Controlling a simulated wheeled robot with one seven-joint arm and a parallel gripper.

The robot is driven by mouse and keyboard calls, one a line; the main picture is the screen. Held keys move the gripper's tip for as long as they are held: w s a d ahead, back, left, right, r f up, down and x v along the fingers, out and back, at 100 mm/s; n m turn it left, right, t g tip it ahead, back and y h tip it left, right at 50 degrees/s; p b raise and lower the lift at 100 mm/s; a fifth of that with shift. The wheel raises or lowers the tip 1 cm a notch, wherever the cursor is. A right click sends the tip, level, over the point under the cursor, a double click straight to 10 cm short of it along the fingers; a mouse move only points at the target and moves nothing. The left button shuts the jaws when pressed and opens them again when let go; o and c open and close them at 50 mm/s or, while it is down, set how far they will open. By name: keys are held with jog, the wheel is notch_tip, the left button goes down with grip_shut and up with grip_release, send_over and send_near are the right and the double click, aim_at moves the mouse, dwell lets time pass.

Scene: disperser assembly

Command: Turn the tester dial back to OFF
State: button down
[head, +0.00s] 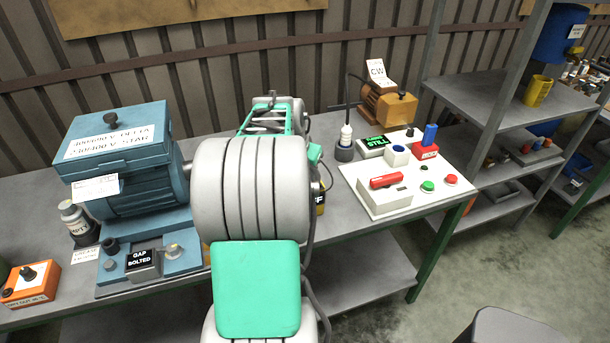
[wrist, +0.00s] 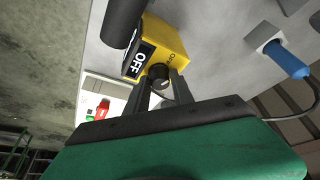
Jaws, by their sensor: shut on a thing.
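In the wrist view the tester is a yellow box (wrist: 172,50) with a black display reading OFF (wrist: 138,64) and a small OFF mark by its dial. The dial (wrist: 159,73) is a small black knob on the near face. My gripper (wrist: 160,86) has its two fingers on either side of the dial and is shut on it. In the head view only a sliver of the yellow tester (head: 320,200) shows behind my arm. My gripper and the dial are hidden there.
A white panel (head: 372,208) with a red handle, green and red buttons lies right of the tester. A blue motor (head: 130,185) stands left on the bench. A dark cylinder (wrist: 122,22) stands close to the tester. A blue-handled probe (wrist: 288,60) with a cable is nearby.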

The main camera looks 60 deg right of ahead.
jog(key=shift+n, duration=0.3)
jog(key=c, duration=1.1)
grip_release()
jog(key=b+v, duration=0.1)
jog(key=v, duration=0.6)
jog(key=shift+r, duration=0.4)
jog(key=shift+a, duration=0.15)
